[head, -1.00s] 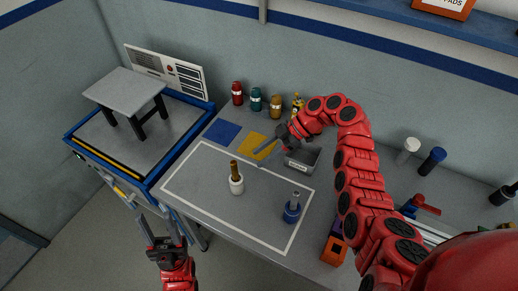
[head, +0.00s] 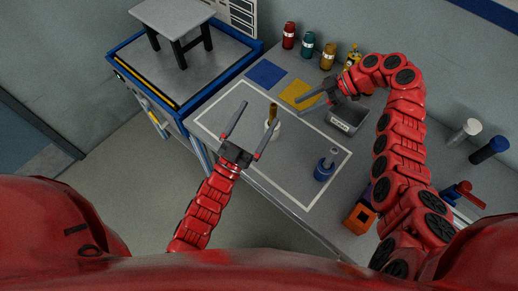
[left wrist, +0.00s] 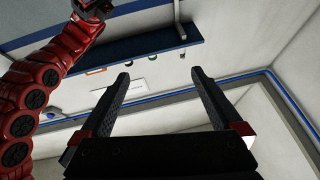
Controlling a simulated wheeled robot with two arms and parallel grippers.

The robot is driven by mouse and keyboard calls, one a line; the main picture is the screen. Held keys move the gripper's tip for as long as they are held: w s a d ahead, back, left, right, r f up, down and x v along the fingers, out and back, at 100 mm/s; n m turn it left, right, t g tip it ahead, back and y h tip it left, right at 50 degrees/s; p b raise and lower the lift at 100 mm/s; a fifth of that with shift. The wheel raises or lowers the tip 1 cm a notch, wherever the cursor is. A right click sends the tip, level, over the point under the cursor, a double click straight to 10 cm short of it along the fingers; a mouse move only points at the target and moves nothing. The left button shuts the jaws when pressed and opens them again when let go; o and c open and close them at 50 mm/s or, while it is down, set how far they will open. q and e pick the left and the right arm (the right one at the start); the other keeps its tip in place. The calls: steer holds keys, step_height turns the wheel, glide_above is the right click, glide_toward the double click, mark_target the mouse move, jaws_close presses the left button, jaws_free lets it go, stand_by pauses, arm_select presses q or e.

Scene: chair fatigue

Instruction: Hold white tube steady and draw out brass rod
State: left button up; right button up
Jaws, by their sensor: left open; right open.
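The white tube (head: 274,130) stands upright on the grey table inside a white outline, with the brass rod (head: 272,112) sticking up out of its top. My left gripper (head: 250,130) is open and empty, just left of the tube in the head view; its fingers look apart from the tube. The left wrist view shows the open fingers (left wrist: 160,90) with nothing between them. My right gripper (head: 318,97) is open, above the table behind and to the right of the tube, near the yellow mat. It holds nothing that I can see.
A blue tube with a grey rod (head: 325,166) stands right of the white tube. A grey bin (head: 346,119) sits below my right wrist. Several bottles (head: 308,44) line the back. A small stool (head: 174,20) stands on the blue-edged platform (head: 160,95) at left.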

arm_select(q)
step_height(320, 180, down, 14)
steer(key=s+n+g+y, duration=0.2)
steer(key=n+g+y, duration=0.1)
steer(key=g+y, duration=0.45)
steer(key=x, duration=1.7)
steer(key=shift+w+d+r, duration=0.1)
steer(key=shift+w+d, duration=0.15)
steer(key=shift+d, duration=0.1)
